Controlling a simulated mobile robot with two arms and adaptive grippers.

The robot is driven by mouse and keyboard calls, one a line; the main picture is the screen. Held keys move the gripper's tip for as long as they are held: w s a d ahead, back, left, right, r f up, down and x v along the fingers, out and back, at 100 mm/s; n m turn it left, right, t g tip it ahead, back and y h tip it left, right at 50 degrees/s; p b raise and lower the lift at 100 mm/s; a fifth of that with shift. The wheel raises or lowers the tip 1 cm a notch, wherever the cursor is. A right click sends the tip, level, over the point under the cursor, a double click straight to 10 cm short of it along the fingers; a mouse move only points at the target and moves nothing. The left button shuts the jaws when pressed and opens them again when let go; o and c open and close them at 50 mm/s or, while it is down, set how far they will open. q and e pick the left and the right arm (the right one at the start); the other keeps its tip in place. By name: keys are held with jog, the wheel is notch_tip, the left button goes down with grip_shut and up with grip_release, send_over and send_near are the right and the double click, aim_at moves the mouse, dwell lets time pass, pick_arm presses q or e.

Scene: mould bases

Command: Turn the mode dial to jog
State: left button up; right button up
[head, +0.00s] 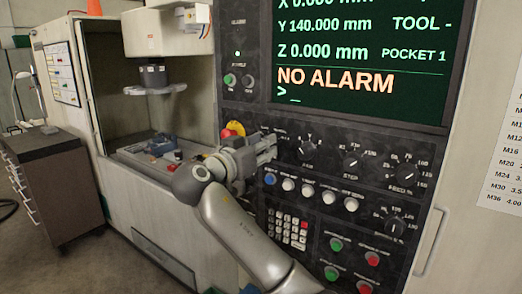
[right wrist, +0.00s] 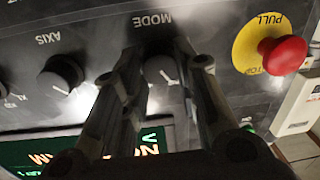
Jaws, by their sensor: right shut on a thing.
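The mode dial (right wrist: 160,70) is a dark round knob with a white pointer line, on the dark control panel beside the upside-down word MODE in the right wrist view. My right gripper (head: 268,147) is at the panel, its fingers (right wrist: 158,62) on either side of the dial and shut on it. In the head view the gripper hides the dial. The dial's position marks, including jog, cannot be read. My left gripper is in neither view.
The axis dial (right wrist: 61,74) is close beside the mode dial. A red emergency stop (right wrist: 284,54) on a yellow disc is on the other side. Several buttons and a keypad (head: 290,230) lie below. The screen (head: 365,55) above reads NO ALARM.

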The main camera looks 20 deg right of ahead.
jog(key=n, duration=0.5)
jog(key=shift+b, duration=0.3)
jog(key=shift+g, duration=0.3)
jog(key=shift+r, duration=0.1)
jog(key=o, duration=1.1)
jog(key=shift+c, duration=0.2)
jog(key=v, duration=1.2)
